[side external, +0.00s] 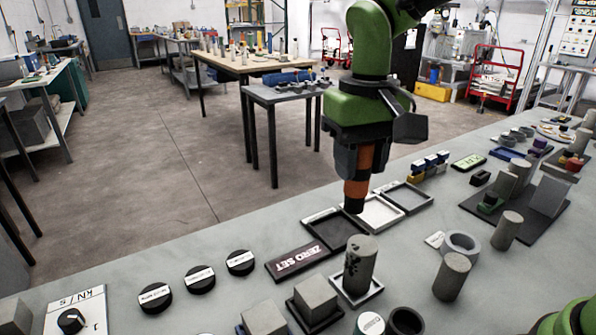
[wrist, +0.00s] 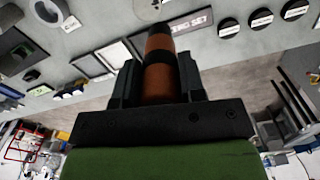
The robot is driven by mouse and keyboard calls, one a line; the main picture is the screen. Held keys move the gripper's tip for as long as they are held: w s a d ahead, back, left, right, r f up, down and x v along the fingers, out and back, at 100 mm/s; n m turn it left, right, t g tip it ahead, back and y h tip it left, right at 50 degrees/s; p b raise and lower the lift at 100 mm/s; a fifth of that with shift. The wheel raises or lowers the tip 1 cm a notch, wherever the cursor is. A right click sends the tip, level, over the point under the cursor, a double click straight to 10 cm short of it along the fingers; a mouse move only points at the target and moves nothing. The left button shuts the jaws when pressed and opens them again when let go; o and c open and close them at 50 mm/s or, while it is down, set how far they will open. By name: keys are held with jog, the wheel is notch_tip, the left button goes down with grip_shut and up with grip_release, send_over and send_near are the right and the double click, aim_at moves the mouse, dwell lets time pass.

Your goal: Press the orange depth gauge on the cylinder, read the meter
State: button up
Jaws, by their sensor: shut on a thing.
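My gripper (side external: 358,158) is shut on the orange depth gauge (side external: 357,188), which points down with a dark tip. In the side view, the gauge hangs over the dark and white square frames, apart from the cylinders. In the wrist view, the orange gauge (wrist: 158,72) sits upright between the two dark jaws of my gripper (wrist: 158,82). A grey cylinder with dark marks (side external: 360,264) stands on a square tray in front of the gauge. Other plain grey cylinders (side external: 452,277) stand to its right; I cannot tell which one the task names. I cannot make out a meter reading.
A black frame (side external: 318,215), a white frame (side external: 399,226) and a grey frame (side external: 429,201) lie below the gripper. A ZERO SET plate (side external: 283,275), black round knobs (side external: 200,279) and grey cubes (side external: 315,297) lie around.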

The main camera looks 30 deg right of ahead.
jog(key=shift+s+d+f, duration=0.2)
jog(key=shift+d+f, duration=0.1)
jog(key=shift+f, duration=0.7)
jog(key=shift+s+d+f, duration=0.25)
jog(key=shift+d+f, duration=0.05)
jog(key=shift+f, duration=0.75)
jog(key=shift+s+d+f, duration=0.2)
jog(key=shift+d+f, duration=0.1)
jog(key=shift+f, duration=0.7)
jog(key=shift+f, duration=0.6)
jog(key=shift+r, duration=0.1)
notch_tip(320, 180, up, 7)
dwell(0.4)
dwell(1.5)
